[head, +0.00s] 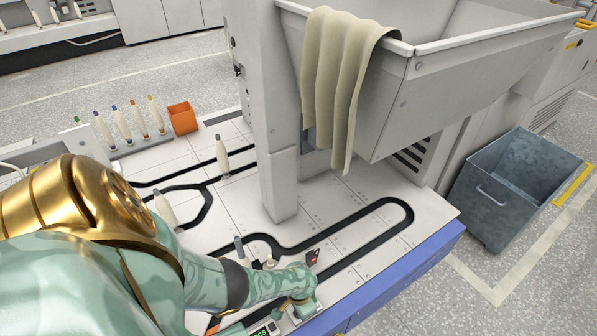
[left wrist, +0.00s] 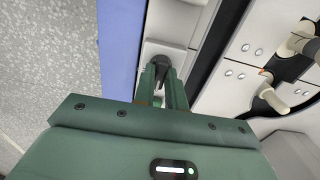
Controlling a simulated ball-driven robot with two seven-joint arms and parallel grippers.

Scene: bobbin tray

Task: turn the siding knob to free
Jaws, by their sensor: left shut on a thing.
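The siding knob (left wrist: 159,62) is a small black knob on a pale plate, near the blue edge in the left wrist view. My left gripper (left wrist: 163,78) has its two green fingers closed around it. In the head view the left gripper (head: 299,303) points down at the front edge of the pale track table (head: 345,205). The knob is hidden there behind the gripper and arm, and I cannot read which way it is turned. My right gripper is in neither view.
Black track grooves run across the table, with bobbins (head: 222,152) standing on them. A dark red-marked piece (head: 312,257) is close to my left gripper. A grey column (head: 275,130) and a bin with a beige cloth (head: 340,80) rise behind. An orange box (head: 183,118) stands at the back left.

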